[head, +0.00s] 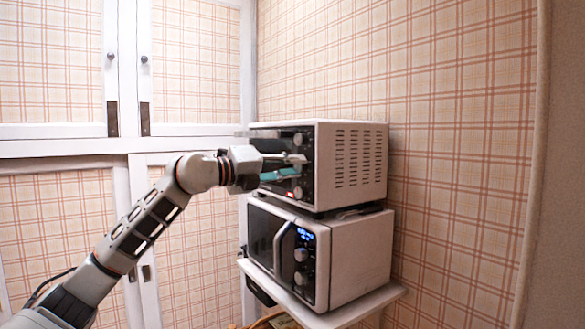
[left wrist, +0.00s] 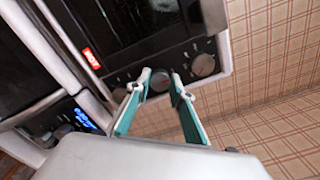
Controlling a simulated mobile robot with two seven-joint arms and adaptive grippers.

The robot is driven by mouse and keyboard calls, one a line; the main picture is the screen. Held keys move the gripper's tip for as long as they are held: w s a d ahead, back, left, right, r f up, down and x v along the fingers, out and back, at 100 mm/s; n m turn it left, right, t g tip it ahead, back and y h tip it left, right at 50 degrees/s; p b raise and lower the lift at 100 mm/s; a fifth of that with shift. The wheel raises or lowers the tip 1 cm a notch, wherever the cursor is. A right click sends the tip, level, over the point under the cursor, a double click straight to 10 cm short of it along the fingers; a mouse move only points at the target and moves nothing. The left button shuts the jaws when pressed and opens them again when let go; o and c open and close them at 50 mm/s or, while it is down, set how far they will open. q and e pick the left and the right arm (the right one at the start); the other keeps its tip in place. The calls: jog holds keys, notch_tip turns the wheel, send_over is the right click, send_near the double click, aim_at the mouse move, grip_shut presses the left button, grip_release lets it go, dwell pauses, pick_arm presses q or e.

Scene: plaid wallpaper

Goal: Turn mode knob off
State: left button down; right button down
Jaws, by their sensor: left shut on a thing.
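The white toaster oven (head: 352,165) stands on top of a microwave, with a dark control panel at its front. An upper knob (head: 298,138) and a lower knob (head: 297,192) show on the panel. My left gripper (head: 300,159) reaches in from the left at mid-panel. In the left wrist view, its teal-padded fingers (left wrist: 162,77) close around the middle knob (left wrist: 160,82), mostly hidden between the fingertips. The upper knob (left wrist: 203,64) shows free beside it. Labels are too small to read, so which knob is the mode knob cannot be told. My right gripper is out of view.
The microwave (head: 345,262) with a lit blue display (head: 305,235) sits below on a white shelf (head: 370,303). White cabinets with plaid panels (head: 195,60) are behind on the left. A plaid wall (head: 450,150) is close on the right.

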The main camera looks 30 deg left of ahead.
pick_arm(q)
jog(key=shift+n, duration=0.3)
jog(key=c, duration=1.8)
grip_release()
jog(key=shift+v, duration=6)
